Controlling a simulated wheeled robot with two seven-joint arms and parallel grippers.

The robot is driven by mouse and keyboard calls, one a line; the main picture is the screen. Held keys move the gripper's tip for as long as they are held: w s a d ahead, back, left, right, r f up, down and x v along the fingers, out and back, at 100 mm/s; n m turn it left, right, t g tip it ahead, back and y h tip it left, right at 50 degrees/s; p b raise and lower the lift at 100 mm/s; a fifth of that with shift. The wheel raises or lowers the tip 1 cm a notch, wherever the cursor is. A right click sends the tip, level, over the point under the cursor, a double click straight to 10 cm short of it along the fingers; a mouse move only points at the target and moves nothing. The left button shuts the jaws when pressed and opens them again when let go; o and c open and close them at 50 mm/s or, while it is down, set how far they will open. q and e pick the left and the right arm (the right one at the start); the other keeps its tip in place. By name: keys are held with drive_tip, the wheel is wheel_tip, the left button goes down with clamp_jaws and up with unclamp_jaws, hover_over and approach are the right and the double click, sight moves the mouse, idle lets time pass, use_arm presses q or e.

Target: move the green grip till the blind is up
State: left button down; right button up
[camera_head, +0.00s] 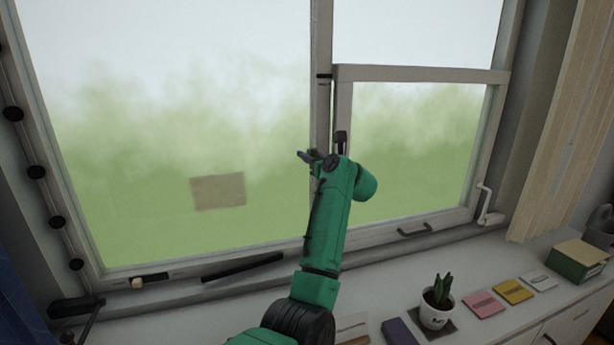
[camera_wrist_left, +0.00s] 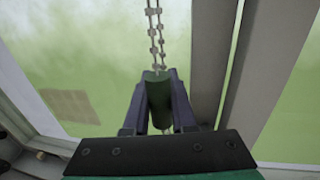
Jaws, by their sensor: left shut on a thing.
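My left gripper (camera_head: 322,150) is in front of the window frame's middle post in the head view. In the left wrist view, its two fingers (camera_wrist_left: 157,88) are shut on the dark green grip (camera_wrist_left: 158,103), one finger on each side. The grip hangs upright on a pale beaded chain (camera_wrist_left: 155,38), which runs up out of that view. In the head view I cannot make out the grip or chain behind my gripper. No blind cloth shows across the visible window panes (camera_head: 160,90). My right gripper is not in view.
The white sill cabinet below holds a potted plant (camera_head: 437,302), coloured cards (camera_head: 484,304) and a green box (camera_head: 578,260). A dark bar (camera_head: 243,267) lies along the window's bottom. A window handle (camera_head: 487,204) sticks out at right. Beige slats (camera_head: 561,130) hang far right.

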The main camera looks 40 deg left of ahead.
use_arm(q)
drive_tip(key=shift+r+p, duration=0.3)
drive_tip(key=shift+r, duration=1.5)
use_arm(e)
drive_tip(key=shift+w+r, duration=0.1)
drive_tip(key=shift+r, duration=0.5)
use_arm(q)
drive_tip(key=c, duration=0.7)
unclamp_jaws()
drive_tip(key=shift+a+f, duration=0.1)
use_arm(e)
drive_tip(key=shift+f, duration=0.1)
use_arm(q)
drive_tip(key=shift+d+f+b, duration=0.1)
drive_tip(key=shift+d+b, duration=0.2)
drive_tip(key=shift+d, duration=0.05)
drive_tip(key=b, duration=0.7)
approach(312, 146)
drive_tip(key=shift+d, duration=0.75)
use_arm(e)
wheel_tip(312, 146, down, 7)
